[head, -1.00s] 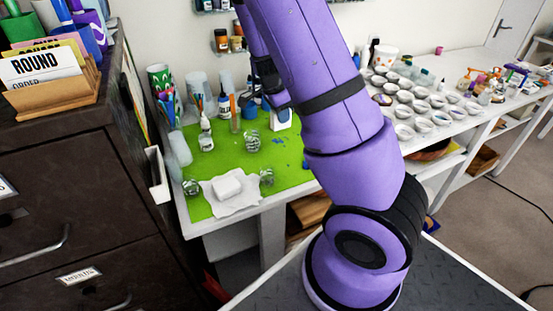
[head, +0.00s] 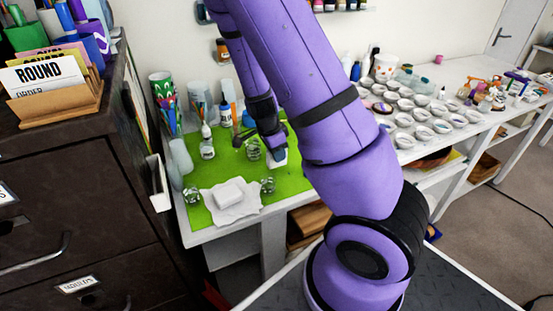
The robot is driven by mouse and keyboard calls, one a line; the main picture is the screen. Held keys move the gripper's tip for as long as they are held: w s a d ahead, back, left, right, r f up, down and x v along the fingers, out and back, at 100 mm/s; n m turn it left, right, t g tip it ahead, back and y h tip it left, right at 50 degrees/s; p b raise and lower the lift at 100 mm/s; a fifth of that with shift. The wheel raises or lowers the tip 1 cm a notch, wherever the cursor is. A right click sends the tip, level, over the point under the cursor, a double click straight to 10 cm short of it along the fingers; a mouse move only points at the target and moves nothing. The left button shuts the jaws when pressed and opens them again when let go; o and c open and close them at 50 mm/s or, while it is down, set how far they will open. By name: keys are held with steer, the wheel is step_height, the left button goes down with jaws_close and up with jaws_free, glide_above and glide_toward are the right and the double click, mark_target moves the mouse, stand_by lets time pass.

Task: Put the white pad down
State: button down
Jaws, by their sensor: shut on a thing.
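My gripper (head: 273,150) is over the right part of the green mat (head: 216,165), dark and partly hidden by my arm. It is shut on a small white thing, which I take to be the white pad (head: 280,160), at its lower end. The pad hangs low near the mat; I cannot tell whether it touches. A separate white block (head: 228,192) lies on a crumpled white sheet (head: 240,210) at the front of the mat.
Clear glass jars (head: 253,150) stand close left of the gripper, at the mat's front left (head: 192,191) and beside the sheet (head: 268,186). A white dropper bottle (head: 207,146) stands behind. Several small bowls (head: 424,132) fill the table's right. Open green mat lies right of the sheet.

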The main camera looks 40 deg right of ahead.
steer(key=shift+f, duration=1.4)
steer(key=shift+f, duration=0.1)
steer(key=c, duration=0.8)
jaws_free()
